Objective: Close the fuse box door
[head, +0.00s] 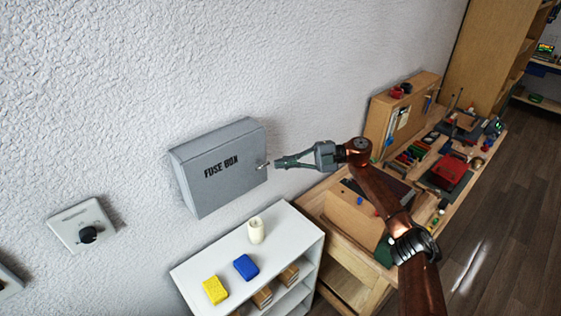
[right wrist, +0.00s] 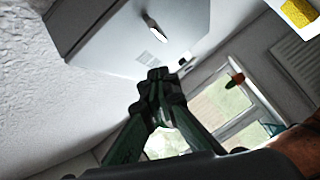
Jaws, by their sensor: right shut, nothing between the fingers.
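The grey fuse box (head: 222,172) is fixed to the white wall, with "FUSE BOX" lettering on its door. The door lies flat over the box and no gap shows in the head view. A small metal handle (head: 262,165) sits at the door's right edge; it also shows in the right wrist view (right wrist: 157,30). My right gripper (head: 277,163) is shut and empty, its tips just right of the handle. In the right wrist view its fingertips (right wrist: 160,80) are together below the box. I cannot tell whether they touch it. My left gripper is not in view.
A white shelf (head: 283,238) below the box carries a cream cup (head: 256,231), a blue sponge (head: 246,267) and a yellow sponge (head: 215,290). A knob switch (head: 82,226) is on the wall at left. A cluttered wooden workbench (head: 318,204) stands at right.

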